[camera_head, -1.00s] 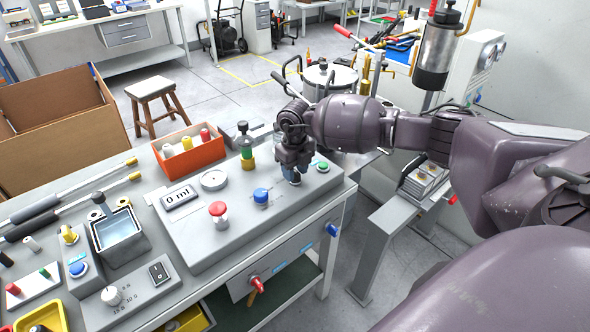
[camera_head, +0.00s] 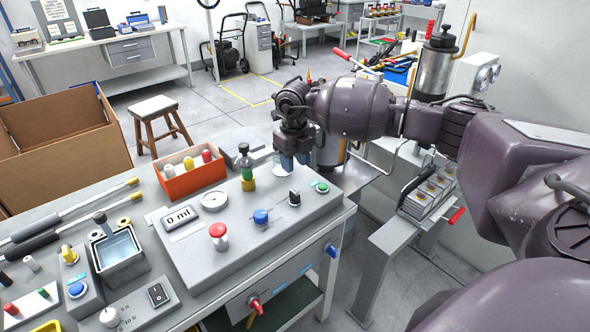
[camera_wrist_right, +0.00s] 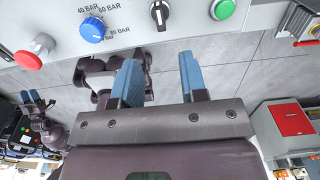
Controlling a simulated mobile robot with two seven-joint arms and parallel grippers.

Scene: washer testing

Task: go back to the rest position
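My right gripper (camera_head: 290,163) is above the far right part of the grey control panel (camera_head: 215,258), beyond the black knob (camera_head: 294,198) and clear of it. In the right wrist view its two blue fingers (camera_wrist_right: 160,82) are spread apart with nothing between them. The black knob (camera_wrist_right: 159,14) stands between the blue dial (camera_wrist_right: 92,29) and the green button (camera_wrist_right: 222,9) there. My left gripper is outside the head view. It shows small at the left of the right wrist view (camera_wrist_right: 31,98), too small to tell how far its fingers are apart.
A narrow stand (camera_head: 385,240) is to the right. Open floor (camera_head: 235,115) lies beyond the bench.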

